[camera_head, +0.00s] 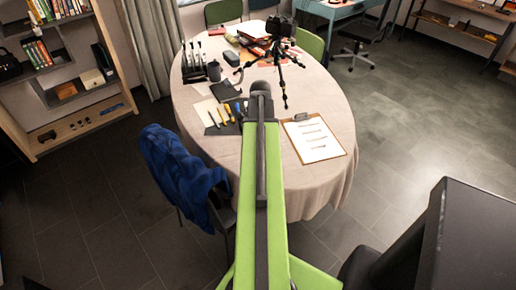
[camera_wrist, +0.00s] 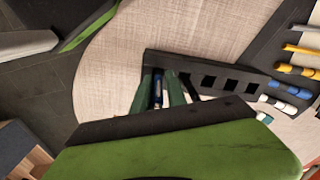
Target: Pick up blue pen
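In the wrist view a slim blue pen (camera_wrist: 157,90) with a pale part stands at the left end of a dark slotted holder (camera_wrist: 205,73). Two dark green fingers of my gripper (camera_wrist: 158,97) lie to either side of the pen, with narrow dark gaps showing between. They look open; contact with the pen cannot be made out. The pen's lower part is hidden by the dark and green body in front. In the head view my green arm reaches over the oval table (camera_head: 300,190), and its fingers are hidden behind the arm's end.
On the table are a clipboard (camera_head: 314,139), a black tripod (camera_head: 280,50), a dark cup (camera_head: 214,71) and a pen rack (camera_head: 194,62). A chair with a blue jacket (camera_head: 180,165) stands at the left edge.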

